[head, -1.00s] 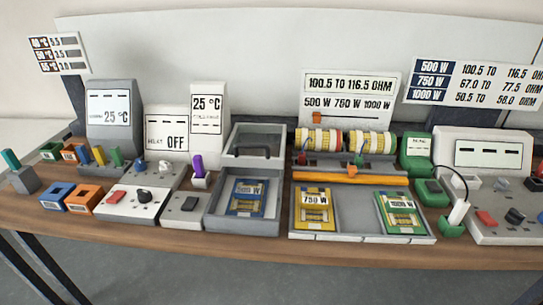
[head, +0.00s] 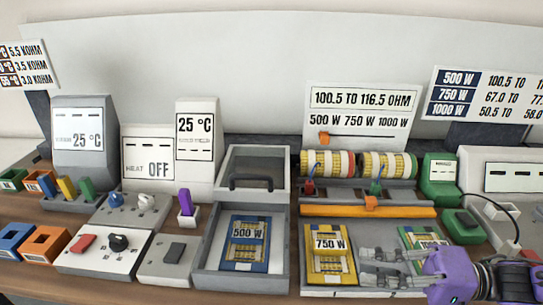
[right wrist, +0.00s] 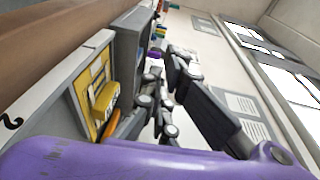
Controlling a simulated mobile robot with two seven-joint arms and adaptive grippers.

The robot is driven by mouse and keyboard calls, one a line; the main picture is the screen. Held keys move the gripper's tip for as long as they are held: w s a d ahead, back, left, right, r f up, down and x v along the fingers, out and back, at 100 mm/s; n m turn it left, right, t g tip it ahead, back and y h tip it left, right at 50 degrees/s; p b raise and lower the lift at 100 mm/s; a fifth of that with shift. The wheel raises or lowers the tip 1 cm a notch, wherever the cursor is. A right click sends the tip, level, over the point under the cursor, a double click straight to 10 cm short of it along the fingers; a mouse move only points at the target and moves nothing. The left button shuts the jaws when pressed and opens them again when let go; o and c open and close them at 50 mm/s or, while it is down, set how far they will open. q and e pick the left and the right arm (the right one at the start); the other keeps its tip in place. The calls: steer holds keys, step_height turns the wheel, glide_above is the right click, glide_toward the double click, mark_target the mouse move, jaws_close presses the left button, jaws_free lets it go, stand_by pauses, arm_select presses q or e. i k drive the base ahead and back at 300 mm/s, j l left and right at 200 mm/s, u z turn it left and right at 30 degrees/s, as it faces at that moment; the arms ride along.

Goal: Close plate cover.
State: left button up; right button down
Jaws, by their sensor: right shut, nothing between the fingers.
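The plate cover (head: 252,171) is a grey-framed lid with a dark window and a dark handle. It stands raised at the back of a grey box (head: 283,262). The box is open, and a blue 500 W plate (head: 243,243) lies in it. My right gripper (head: 370,268) is shut and empty, low at the right over the front tray, between the yellow 750 W plate (head: 327,250) and the green 1000 W plate (head: 420,237). It partly hides the green plate. In the right wrist view the fingers (right wrist: 160,105) extend away past the yellow plate. My left gripper is not in view.
Right of the box, an orange bar (head: 335,211) and striped rollers (head: 330,163) stand behind the tray. Left are a switch box (head: 170,262), a purple lever (head: 186,203) and a control panel (head: 85,261). Readout signs stand behind.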

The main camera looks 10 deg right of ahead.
mark_target(222, 193)
steer(key=i, duration=1.05)
